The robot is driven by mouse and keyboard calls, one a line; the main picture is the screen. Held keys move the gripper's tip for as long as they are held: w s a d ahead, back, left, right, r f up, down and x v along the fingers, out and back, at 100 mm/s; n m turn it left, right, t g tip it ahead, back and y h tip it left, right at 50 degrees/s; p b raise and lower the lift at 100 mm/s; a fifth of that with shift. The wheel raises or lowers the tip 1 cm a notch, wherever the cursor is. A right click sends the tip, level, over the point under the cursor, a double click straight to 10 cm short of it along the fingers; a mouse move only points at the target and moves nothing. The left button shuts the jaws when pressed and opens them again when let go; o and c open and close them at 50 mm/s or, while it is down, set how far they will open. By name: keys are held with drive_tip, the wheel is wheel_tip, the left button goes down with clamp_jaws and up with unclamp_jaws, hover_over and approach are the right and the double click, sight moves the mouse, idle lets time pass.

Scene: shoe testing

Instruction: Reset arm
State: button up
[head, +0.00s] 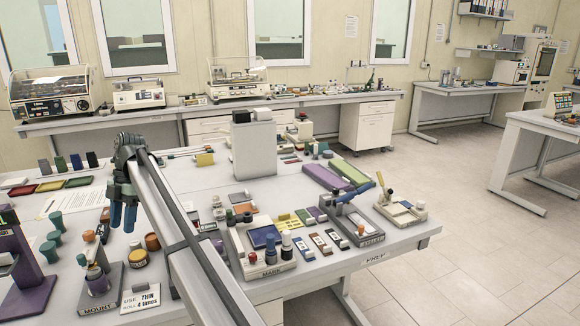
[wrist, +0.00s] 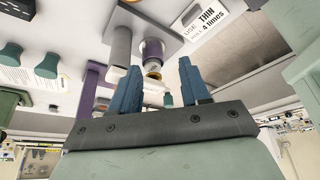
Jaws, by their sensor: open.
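My gripper (head: 123,215) hangs at the end of my arm over the left part of the table, with its blue fingers pointing down. In the wrist view, the two blue fingers of my gripper (wrist: 162,88) stand apart with nothing held between them. Beyond them in that view is the mount stand (wrist: 122,45) with a purple-and-white cylinder (wrist: 153,50). In the head view, the mount stand (head: 101,290) is in front of my gripper, near the table's front edge.
A "USE THIN" sign (head: 140,298) stands beside the mount stand. Orange-topped jars (head: 152,242) and green knobs (head: 50,250) are close to my gripper. A grey box (head: 253,150) rises mid-table. The "MARK" station (head: 268,268) and "ANGLE" station (head: 365,238) are on the right.

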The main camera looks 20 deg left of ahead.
drive_tip(key=s+d+f+m+g, duration=0.1)
drive_tip(key=s+d+f, duration=0.25)
drive_tip(key=d, duration=0.35)
drive_tip(key=s+d+f+m+y, duration=0.1)
drive_tip(key=s+d+f, duration=0.25)
drive_tip(key=d, duration=0.35)
drive_tip(key=s+d+f+m+g, duration=0.1)
drive_tip(key=s+d+f+m, duration=0.15)
drive_tip(key=d+f, duration=0.35)
drive_tip(key=w+d+f+m+g+y, duration=0.15)
drive_tip(key=d+f+m, duration=0.85)
drive_tip(key=d+f, duration=1)
drive_tip(key=w+d+f+m+t, duration=0.1)
drive_tip(key=w+d+f+m, duration=0.2)
drive_tip(key=d+f+m, duration=1.25)
drive_tip(key=s+d+f+m, duration=0.2)
drive_tip(key=s+d+f, duration=0.2)
drive_tip(key=d, duration=0.6)
drive_tip(key=s+d+f+m+h, duration=0.1)
drive_tip(key=s+d+f+m, duration=0.1)
drive_tip(key=s+d+f, duration=0.2)
drive_tip(key=s+d+f+m+h, duration=0.1)
drive_tip(key=s+d+f+m, duration=0.1)
drive_tip(key=s+d+f, duration=0.3)
drive_tip(key=d+f, duration=0.4)
drive_tip(key=d, duration=0.6)
drive_tip(key=shift+d, duration=0.35)
